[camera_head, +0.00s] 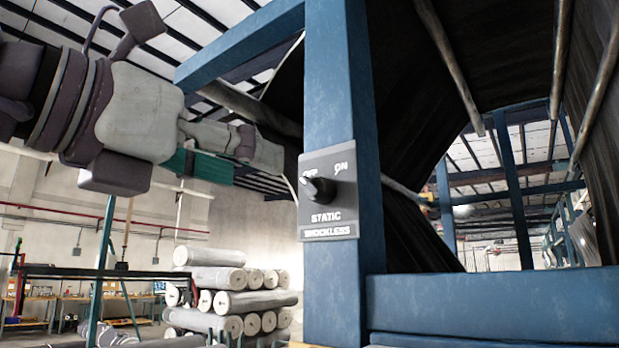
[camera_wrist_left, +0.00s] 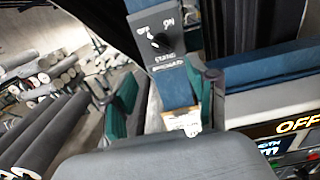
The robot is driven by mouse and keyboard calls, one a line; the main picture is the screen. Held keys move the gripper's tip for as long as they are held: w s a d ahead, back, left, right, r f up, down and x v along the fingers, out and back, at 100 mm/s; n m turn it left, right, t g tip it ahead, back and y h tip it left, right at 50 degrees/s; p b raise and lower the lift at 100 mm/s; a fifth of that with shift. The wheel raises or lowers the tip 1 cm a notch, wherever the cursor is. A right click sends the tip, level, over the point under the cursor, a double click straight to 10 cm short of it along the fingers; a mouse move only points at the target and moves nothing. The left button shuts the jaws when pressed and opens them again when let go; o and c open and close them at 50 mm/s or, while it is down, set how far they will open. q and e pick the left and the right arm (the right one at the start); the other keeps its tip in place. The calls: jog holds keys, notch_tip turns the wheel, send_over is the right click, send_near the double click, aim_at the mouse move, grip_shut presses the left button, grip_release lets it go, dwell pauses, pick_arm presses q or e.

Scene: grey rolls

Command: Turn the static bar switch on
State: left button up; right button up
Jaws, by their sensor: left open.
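The static bar switch (camera_head: 318,189) is a black rotary knob on a grey plate (camera_head: 329,228) marked "STATIC" and "SHOCKLESS", fixed to a blue upright post (camera_head: 337,90). "ON" is printed at the plate's upper right. The knob's pointer appears turned to the upper left, partly covering the other label. My left gripper (camera_head: 268,163) is in the air left of the post, apart from the knob, with a green finger pad showing. In the left wrist view, my gripper's green-padded fingers (camera_wrist_left: 165,98) are open and empty, with the knob (camera_wrist_left: 152,39) beyond them. My right gripper is not in view.
A blue horizontal beam (camera_head: 490,305) runs right from the post. Dark sheeting (camera_head: 410,150) and metal bars fill the space behind it. Stacked grey rolls (camera_head: 240,300) lie at the lower left, near a workbench (camera_head: 65,308). The space before the plate looks clear.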

aim_at(308, 188)
pick_arm(q)
jog(key=p+x, duration=0.4)
jog(key=x, duration=0.6)
jog(key=shift+s+r, duration=0.1)
jog(key=shift+w+d, duration=0.3)
jog(key=shift+w, duration=0.15)
grip_shut()
